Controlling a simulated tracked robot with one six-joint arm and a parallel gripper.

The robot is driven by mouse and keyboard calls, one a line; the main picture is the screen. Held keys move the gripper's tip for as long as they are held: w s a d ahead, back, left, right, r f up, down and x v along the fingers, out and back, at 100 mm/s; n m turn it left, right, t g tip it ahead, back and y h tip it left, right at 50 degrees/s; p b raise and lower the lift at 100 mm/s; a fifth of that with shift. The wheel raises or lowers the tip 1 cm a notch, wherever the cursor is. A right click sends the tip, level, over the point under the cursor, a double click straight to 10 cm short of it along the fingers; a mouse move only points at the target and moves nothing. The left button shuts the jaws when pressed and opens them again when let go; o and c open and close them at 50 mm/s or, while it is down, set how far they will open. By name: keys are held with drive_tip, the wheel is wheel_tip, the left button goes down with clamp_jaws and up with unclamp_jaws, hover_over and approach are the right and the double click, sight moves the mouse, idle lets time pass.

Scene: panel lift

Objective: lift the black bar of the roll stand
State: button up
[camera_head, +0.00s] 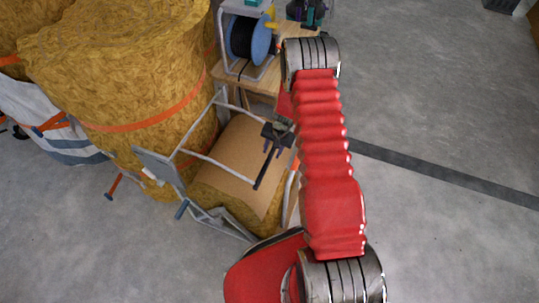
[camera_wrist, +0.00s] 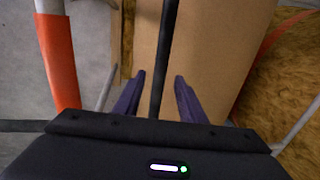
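The black bar (camera_head: 265,172) of the roll stand lies across the front of a brown sheet (camera_head: 230,155). In the wrist view the bar (camera_wrist: 164,50) runs from the top edge down between my two dark fingers. My gripper (camera_wrist: 160,76) is open, with one finger on each side of the bar and gaps on both sides. In the head view my gripper (camera_head: 274,143) is at the bar's upper end and hides part of it. The grey metal frame of the roll stand (camera_head: 206,159) reaches around the sheet. Whether the fingers reach past the bar in depth is unclear.
Large straw-coloured rolls (camera_head: 125,75) with orange straps stand at the left. A wooden bench (camera_head: 232,76) holds a blue and black spool (camera_head: 250,40) behind the stand. An orange-sleeved post (camera_wrist: 57,60) is left in the wrist view. Open grey floor (camera_head: 440,110) lies to the right.

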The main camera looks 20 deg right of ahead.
sight(271, 156)
drive_tip(key=shift+w+a+f, duration=0.1)
drive_tip(key=shift+w+f, duration=0.05)
drive_tip(key=shift+f, duration=0.65)
drive_tip(key=shift+w+a+f, duration=0.1)
drive_tip(key=shift+f, duration=0.7)
clamp_jaws()
